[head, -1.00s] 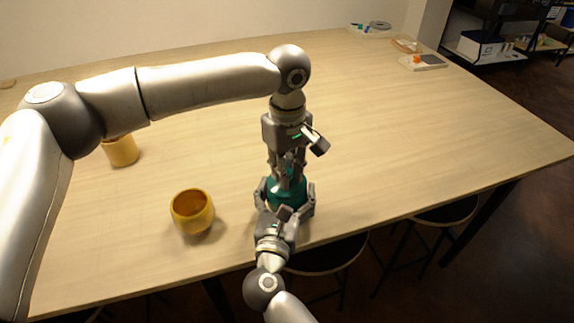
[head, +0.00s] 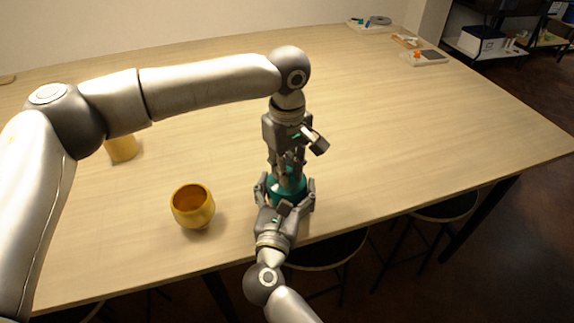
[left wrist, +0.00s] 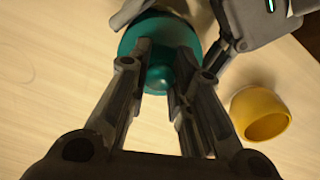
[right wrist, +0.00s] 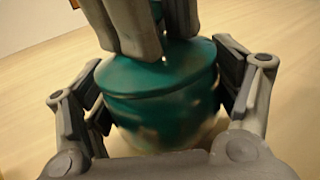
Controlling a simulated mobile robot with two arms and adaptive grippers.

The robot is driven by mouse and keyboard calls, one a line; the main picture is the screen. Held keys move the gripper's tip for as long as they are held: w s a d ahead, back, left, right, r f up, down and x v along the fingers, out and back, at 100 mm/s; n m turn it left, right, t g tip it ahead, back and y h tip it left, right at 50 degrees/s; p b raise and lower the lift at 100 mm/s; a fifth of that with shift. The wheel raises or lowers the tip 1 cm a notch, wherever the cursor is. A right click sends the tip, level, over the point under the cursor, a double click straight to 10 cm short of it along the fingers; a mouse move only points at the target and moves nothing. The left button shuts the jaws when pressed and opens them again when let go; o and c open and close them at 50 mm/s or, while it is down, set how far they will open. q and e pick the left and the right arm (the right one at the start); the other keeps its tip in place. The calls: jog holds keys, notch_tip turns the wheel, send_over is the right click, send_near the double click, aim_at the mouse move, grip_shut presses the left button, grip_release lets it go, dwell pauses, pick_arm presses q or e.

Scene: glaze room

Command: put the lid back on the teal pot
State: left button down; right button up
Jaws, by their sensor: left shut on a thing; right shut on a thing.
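The teal pot (head: 290,196) stands on the table near its front edge, partly hidden by both grippers. In the right wrist view its glazed body (right wrist: 160,122) is between the fingers of my right gripper (head: 287,190), shut on its sides. The teal lid (right wrist: 165,68) lies over the pot's mouth, looking level, with a thin seam under its rim. I cannot tell whether it is fully seated. My left gripper (head: 287,168) comes from above and is shut on the lid's knob, which shows between its fingers in the left wrist view (left wrist: 159,80).
A yellow cup (head: 193,207) stands left of the pot, with free table between. Small trays (head: 424,58) lie at the far right. Stools (head: 328,250) stand below the front edge.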

pick_arm(q)
jog(key=shift+f, duration=0.1)
jog(key=c, duration=1.2)
grip_release()
jog(key=shift+c, duration=0.2)
notch_tip(320, 180, up, 12)
pick_arm(e)
jog(key=o, duration=1.3)
jog(key=shift+o, duration=0.2)
